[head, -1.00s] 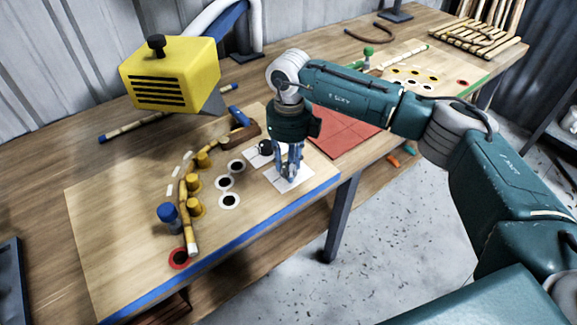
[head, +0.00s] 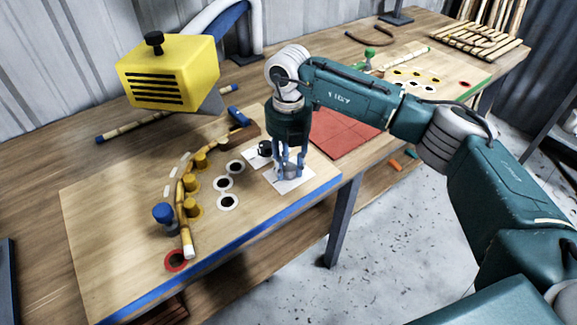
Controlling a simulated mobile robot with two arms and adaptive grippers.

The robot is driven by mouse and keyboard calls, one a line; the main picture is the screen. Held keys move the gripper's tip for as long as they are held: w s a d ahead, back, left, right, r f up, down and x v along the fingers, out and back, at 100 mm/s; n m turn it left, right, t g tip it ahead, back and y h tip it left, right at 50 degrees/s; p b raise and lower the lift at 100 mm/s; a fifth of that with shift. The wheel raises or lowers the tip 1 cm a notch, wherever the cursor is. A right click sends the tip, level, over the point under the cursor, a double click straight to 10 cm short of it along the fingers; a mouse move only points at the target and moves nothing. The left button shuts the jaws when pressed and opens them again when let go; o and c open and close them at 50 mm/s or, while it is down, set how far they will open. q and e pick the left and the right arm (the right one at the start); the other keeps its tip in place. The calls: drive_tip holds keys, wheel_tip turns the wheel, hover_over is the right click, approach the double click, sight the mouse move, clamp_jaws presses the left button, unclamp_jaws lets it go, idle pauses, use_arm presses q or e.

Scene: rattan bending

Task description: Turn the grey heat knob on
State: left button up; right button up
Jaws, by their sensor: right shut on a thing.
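My right gripper (head: 290,168) points straight down over a white plate (head: 293,188) near the front right of the wooden board. Its blue fingers are shut on the grey heat knob, which is mostly hidden between them. I cannot read which way the knob is turned. A dark round knob (head: 265,148) stands on a second white plate just behind and left of the fingers. The yellow heater (head: 168,70) with black slots hangs over the back of the board. My left gripper is not in view.
A bent rattan cane (head: 181,205) runs along yellow pegs (head: 193,183) on the board, with a blue-topped peg (head: 163,213) beside it. Black holes with white rings (head: 228,202) lie between cane and gripper. A red mat (head: 345,132) lies to the right.

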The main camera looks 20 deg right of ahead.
sight(287, 168)
drive_tip(key=shift+s+a+f+m, duration=0.1)
drive_tip(key=shift+s+f+m, duration=0.05)
drive_tip(key=shift+m, duration=0.85)
drive_tip(key=shift+s+f+m, duration=0.1)
drive_tip(key=shift+f+m, duration=0.05)
drive_tip(key=shift+m, duration=0.85)
drive_tip(key=shift+a, duration=0.1)
drive_tip(key=o, duration=1.1)
drive_tip(key=shift+r, duration=0.1)
drive_tip(key=shift+o, duration=0.2)
drive_tip(key=shift+r, duration=0.15)
drive_tip(key=shift+w, duration=0.1)
drive_tip(key=shift+r, duration=0.3)
wheel_tip(287, 168, up, 11)
drive_tip(key=shift+r, duration=0.2)
